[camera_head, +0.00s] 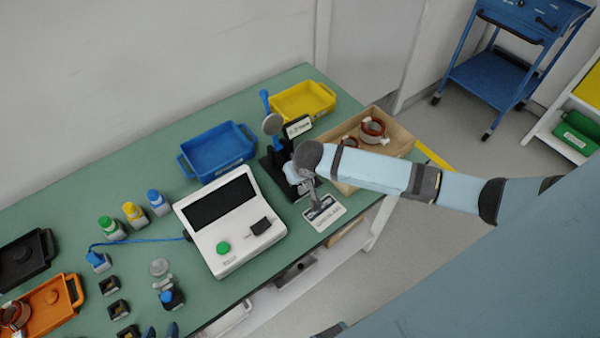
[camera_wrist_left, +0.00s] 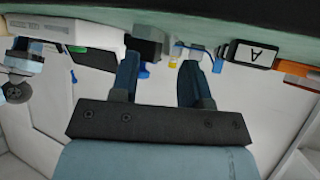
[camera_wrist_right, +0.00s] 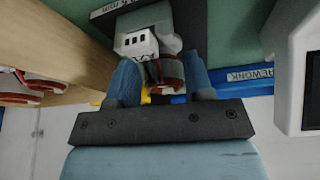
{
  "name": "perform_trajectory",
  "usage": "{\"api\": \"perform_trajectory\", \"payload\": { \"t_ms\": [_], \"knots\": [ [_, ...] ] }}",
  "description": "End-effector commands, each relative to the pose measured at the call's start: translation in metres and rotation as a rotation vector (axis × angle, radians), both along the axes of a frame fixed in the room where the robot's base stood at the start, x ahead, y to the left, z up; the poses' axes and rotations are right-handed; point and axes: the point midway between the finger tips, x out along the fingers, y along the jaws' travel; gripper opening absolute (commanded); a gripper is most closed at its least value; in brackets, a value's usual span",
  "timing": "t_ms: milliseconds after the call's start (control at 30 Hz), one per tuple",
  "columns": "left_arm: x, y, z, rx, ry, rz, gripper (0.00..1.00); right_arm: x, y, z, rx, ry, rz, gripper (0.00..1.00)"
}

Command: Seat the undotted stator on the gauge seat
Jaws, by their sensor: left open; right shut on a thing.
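My right gripper (camera_wrist_right: 160,85) is shut on a stator (camera_wrist_right: 171,70) with a reddish-brown winding, seen in the right wrist view. Whether it bears a dot cannot be seen. In the head view my right gripper and the held stator are largely hidden by the wrist, which is over the front of the black gauge stand (camera_head: 270,165) with its round dial and blue lever. The seat itself is hidden, so I cannot tell whether the stator touches it. My left gripper (camera_wrist_left: 160,75) is open and empty; its fingertips (camera_head: 161,331) show at the bottom edge of the head view.
A wooden tray (camera_head: 400,149) holds more stators at the right. Blue (camera_head: 218,153) and yellow (camera_head: 303,102) trays stand behind. A white tester (camera_head: 224,258) stands mid-table. An orange tray (camera_head: 62,318) with a stator, bottles and small black blocks are at the left.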

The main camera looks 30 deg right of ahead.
Motion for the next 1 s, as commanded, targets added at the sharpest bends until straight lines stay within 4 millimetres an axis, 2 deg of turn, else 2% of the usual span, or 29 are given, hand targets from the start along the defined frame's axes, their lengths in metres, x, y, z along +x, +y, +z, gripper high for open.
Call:
{"api": "perform_trajectory", "payload": {
  "t_ms": [667, 700, 800, 833, 1000],
  "knots": [
    [0.000, 0.000, 0.007, -0.001, -0.002, -0.001, 0.43, -0.002, 0.001, -0.009, 0.000, 0.004, 0.000, 0.20],
    [0.000, 0.000, 0.007, -0.001, -0.002, 0.000, 0.43, -0.002, 0.001, -0.009, 0.000, 0.005, 0.000, 0.50],
    [0.000, 0.000, 0.006, -0.001, -0.002, 0.000, 0.43, -0.003, 0.001, -0.010, -0.001, 0.006, -0.001, 0.73],
    [0.000, 0.000, 0.006, -0.001, -0.002, 0.000, 0.43, -0.003, 0.000, -0.010, -0.001, 0.007, -0.001, 0.77],
    [0.000, 0.001, 0.006, 0.002, -0.001, 0.001, 0.43, -0.003, -0.002, -0.011, -0.005, 0.009, -0.003, 0.77]
  ]
}}
